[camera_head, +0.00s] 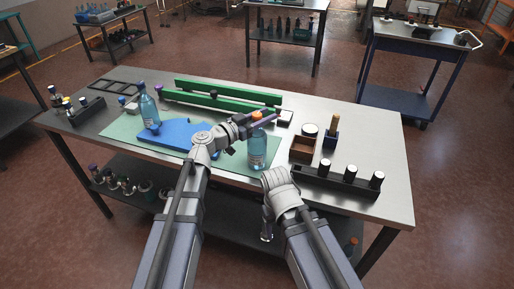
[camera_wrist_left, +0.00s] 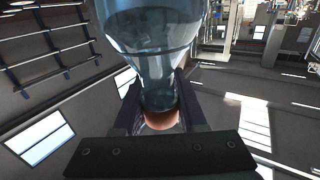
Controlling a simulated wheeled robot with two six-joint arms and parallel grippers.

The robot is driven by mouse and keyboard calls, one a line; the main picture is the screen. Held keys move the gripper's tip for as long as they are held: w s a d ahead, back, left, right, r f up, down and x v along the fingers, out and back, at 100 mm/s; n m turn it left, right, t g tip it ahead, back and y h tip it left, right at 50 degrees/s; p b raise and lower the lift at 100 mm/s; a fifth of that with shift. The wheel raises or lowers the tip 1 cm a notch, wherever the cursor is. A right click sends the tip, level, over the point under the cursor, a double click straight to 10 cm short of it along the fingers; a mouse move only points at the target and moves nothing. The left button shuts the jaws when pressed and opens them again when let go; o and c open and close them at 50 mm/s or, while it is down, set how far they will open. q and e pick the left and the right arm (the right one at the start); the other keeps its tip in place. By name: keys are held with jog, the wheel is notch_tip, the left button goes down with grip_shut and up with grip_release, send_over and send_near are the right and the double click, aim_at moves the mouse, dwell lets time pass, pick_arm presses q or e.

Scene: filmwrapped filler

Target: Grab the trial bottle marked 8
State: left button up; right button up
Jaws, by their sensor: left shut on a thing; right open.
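A clear blue bottle with an orange cap (camera_head: 257,150) is upright at the right part of the pale green mat (camera_head: 120,128). My left gripper (camera_head: 257,121) is shut on its neck, just below the cap. In the left wrist view the bottle (camera_wrist_left: 155,45) fills the upper middle, with its neck and cap between the fingers (camera_wrist_left: 160,115). I cannot tell whether its base touches the mat. No number is legible on either bottle.
A blue plate (camera_head: 178,134) lies on the mat between the bottles. Green rails (camera_head: 225,95) lie behind. A black rack with white-capped vials (camera_head: 335,184) and a brown box (camera_head: 303,147) stand to the right. The table's right end (camera_head: 385,140) is clear.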

pick_arm(q)
grip_shut()
dwell(0.8)
